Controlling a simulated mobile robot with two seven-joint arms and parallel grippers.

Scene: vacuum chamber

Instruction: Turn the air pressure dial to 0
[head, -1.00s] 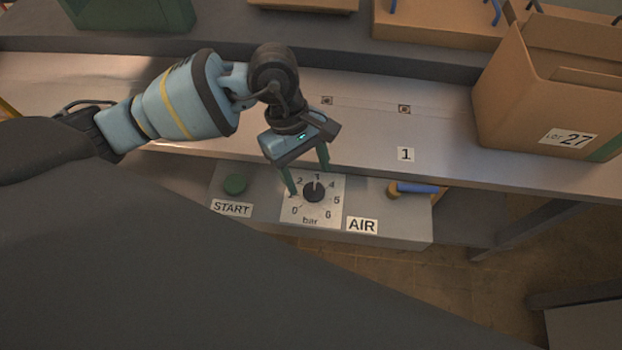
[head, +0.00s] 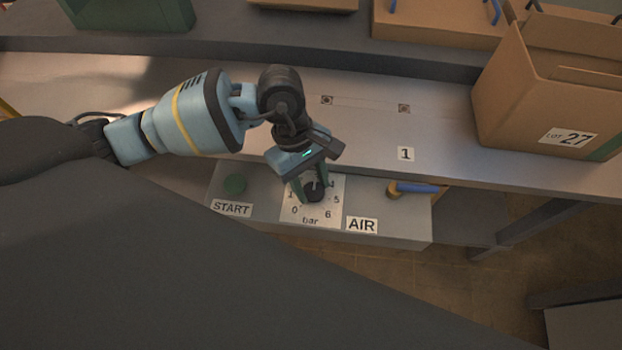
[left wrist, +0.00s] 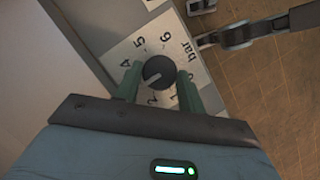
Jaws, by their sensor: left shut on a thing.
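The air pressure dial is a round black knob (head: 315,192) on a white plate (head: 290,212) marked from 0 to 6 with "bar" below. My left gripper (head: 312,188) reaches down over it from above and is shut on the knob. In the left wrist view, the gripper's green fingers (left wrist: 158,84) stand on either side of the knob (left wrist: 160,70). The knob's white pointer line faces the side between 2 and 4. The 3 is hidden by a finger there. My right gripper is in neither view.
A green START button (head: 235,184) lies left of the dial. Right of it are the AIR label (head: 362,226) and a blue-handled valve (head: 418,187). The bench (head: 450,150) overhangs behind the panel. A cardboard box (head: 520,100) stands on the bench at right.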

